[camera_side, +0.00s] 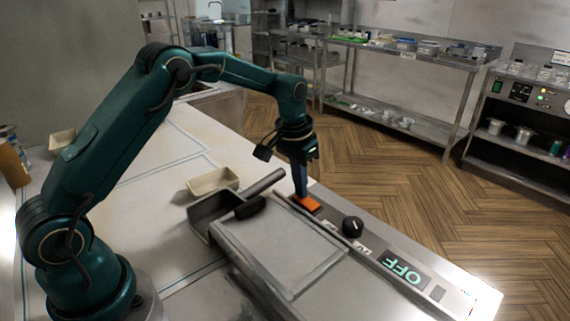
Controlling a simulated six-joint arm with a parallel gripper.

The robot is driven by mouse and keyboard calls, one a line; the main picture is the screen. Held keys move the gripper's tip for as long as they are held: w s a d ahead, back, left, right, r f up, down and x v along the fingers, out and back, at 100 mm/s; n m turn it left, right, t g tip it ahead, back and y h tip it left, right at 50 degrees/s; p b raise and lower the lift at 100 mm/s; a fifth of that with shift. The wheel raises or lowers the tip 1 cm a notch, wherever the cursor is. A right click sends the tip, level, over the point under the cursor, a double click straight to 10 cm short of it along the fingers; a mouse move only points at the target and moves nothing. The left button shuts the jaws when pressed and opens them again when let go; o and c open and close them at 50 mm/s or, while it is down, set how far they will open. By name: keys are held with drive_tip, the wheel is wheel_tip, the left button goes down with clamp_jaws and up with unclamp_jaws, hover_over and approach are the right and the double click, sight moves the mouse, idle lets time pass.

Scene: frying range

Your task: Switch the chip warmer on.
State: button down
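The chip warmer's control strip (329,217) runs along the right edge of the worktop. It bears an orange switch (307,203), a black knob (353,226) and a display (404,268) that reads OFF, upside down in the picture. My gripper (302,194) points down over the orange switch, its blue finger tip at or just above it; I cannot tell whether it touches. Only one finger shape shows, so I cannot tell whether the gripper is open or shut. Nothing is visibly held in it. The tip hides part of the switch's far side.
A metal scoop (212,208) with a dark grip lies beside a flat grey panel (285,250), left of the strip. A beige tray (213,181) stands behind it. Another small tray (62,140) is at far left. Open wooden floor (400,180) lies beyond the worktop.

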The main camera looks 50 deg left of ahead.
drive_tip(key=shift+f, duration=0.1)
drive_tip(key=shift+r, duration=3.5)
drive_tip(key=s+d+r+t, duration=0.3)
drive_tip(key=s+r, duration=0.7)
drive_tip(key=r, duration=0.3)
drive_tip(key=s+f, duration=0.8)
drive_tip(key=s, duration=0.6)
drive_tip(key=shift+d+f+t, duration=0.3)
drive_tip(key=shift+d+t, duration=0.1)
